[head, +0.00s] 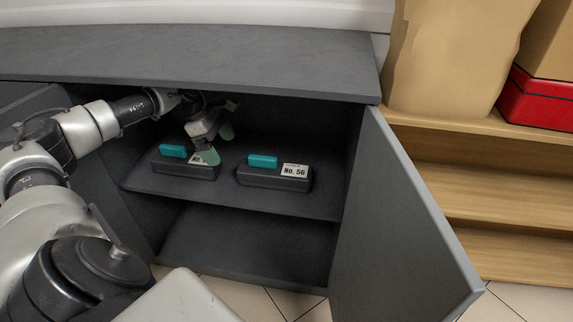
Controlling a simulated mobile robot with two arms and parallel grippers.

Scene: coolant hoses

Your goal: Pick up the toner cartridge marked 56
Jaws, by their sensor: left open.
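The toner cartridge marked 56 (268,178) is a dark box with a teal grip on top and a white label "No. 56". It lies on the upper shelf of the open grey cabinet. A second, similar toner cartridge (186,168) lies to its left; its label is partly hidden by my gripper. My left gripper (218,143) reaches into the cabinet with green-tipped fingers apart. It is over the right end of the left cartridge, to the left of the cartridge marked 56, and nothing shows between its fingers. My right gripper is not in view.
The cabinet door (400,220) stands open on the right. The cabinet top (200,60) overhangs the shelf (225,197). The lower compartment looks empty. Wooden shelving (480,180) with a red box (535,100) stands at right.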

